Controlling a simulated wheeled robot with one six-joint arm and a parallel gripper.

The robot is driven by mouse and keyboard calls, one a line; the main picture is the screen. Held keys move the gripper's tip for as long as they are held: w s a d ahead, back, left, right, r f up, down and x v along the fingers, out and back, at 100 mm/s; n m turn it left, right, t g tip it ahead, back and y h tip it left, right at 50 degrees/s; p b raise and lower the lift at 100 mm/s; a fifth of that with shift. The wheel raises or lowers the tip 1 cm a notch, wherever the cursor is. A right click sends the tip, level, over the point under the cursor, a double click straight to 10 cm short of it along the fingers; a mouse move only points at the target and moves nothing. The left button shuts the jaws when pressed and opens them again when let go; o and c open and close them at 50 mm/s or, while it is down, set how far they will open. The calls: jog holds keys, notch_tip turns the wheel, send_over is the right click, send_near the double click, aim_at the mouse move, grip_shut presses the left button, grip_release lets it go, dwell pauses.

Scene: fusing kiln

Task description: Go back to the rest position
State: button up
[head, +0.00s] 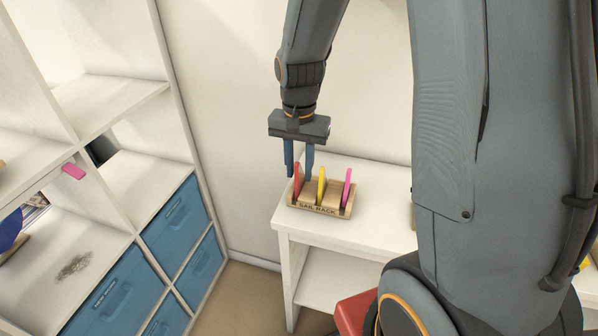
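My gripper (299,172) points down over the left end of the white side table (385,232). Its two blue fingers stand apart, with a gap between them. A wooden rack lettered "SAIL RACK" (320,211) sits on the table, just below the fingers. It holds a red piece (297,184), a yellow piece (321,187) and a pink piece (347,186), all upright. The red piece's top lies between or just in front of the fingertips in the picture; I cannot tell whether they touch it.
A white shelf unit (105,190) with blue bins (178,220) stands at left. A pink piece (73,171) lies at a shelf edge, and a dark smudge (73,266) marks a lower shelf. A red object (355,310) is at the bottom. My arm hides the table's right part.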

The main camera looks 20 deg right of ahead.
notch_tip(320, 180, up, 7)
jog(key=b, duration=0.2)
jog(key=s+a+f+n+t+p, duration=0.1)
jog(key=s+a+n, duration=0.3)
jog(key=s+n, duration=0.4)
jog(key=shift+s+f+n+t+y+p, duration=0.15)
jog(key=shift+s+n+t+y+p, duration=0.3)
jog(key=shift+t+p, duration=0.45)
jog(key=shift+o, duration=0.2)
jog(key=shift+m+g+h, duration=0.45)
jog(key=shift+m+g, duration=0.15)
jog(key=shift+m, duration=0.15)
jog(key=d+f+b, duration=0.1)
jog(key=f, duration=0.1)
jog(key=d+f+b, duration=0.1)
jog(key=f+b, duration=0.1)
jog(key=d+f+b, duration=0.1)
jog(key=f+b, duration=0.1)
jog(key=shift+s+d+f, duration=0.1)
jog(key=shift+s+d, duration=0.05)
jog(key=shift+d, duration=0.15)
jog(key=shift+s+d+f, duration=0.15)
